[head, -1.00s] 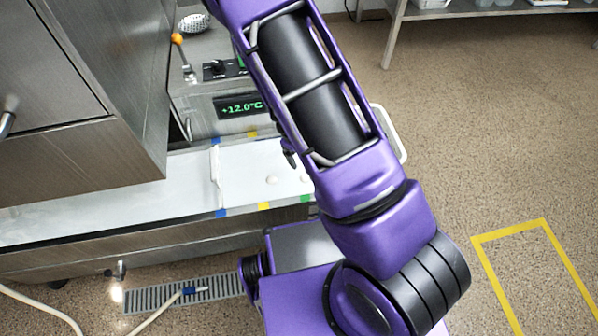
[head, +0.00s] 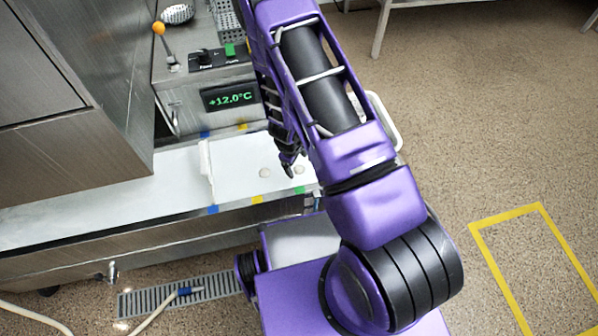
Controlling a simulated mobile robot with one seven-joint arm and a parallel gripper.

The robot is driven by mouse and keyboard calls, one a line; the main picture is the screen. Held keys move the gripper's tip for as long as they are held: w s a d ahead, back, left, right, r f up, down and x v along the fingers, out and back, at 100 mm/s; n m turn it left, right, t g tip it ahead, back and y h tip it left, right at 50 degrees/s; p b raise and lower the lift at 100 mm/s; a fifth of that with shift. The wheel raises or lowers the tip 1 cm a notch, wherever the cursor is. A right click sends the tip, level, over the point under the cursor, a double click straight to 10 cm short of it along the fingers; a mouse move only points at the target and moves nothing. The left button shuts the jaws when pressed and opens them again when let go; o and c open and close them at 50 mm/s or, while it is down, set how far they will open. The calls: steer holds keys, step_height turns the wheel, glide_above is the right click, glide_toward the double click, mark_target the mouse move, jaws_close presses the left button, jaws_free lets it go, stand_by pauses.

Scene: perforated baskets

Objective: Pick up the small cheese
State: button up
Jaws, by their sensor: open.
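Two small pale round pieces, which look like the cheeses, lie on the white counter surface. One piece (head: 265,173) is left of my gripper, and the other piece (head: 299,169) is just right of its tip. I cannot tell which is the small one. My gripper (head: 288,165) hangs over the counter between the two pieces, partly hidden behind my purple arm. It is open, and nothing shows between its fingers. Whether it touches the surface cannot be told.
The white counter (head: 110,200) has coloured tape marks along its front edge. A low white divider (head: 207,172) stands left of the pieces. A steel cabinet (head: 75,100) rises at left. A machine with a +12.0°C display (head: 231,97) and an orange-knobbed lever (head: 159,29) stands behind.

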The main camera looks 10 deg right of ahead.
mark_target(298, 169)
steer(key=b+x, duration=0.1)
steer(key=x, duration=0.4)
steer(key=shift+s, duration=0.2)
jaws_close()
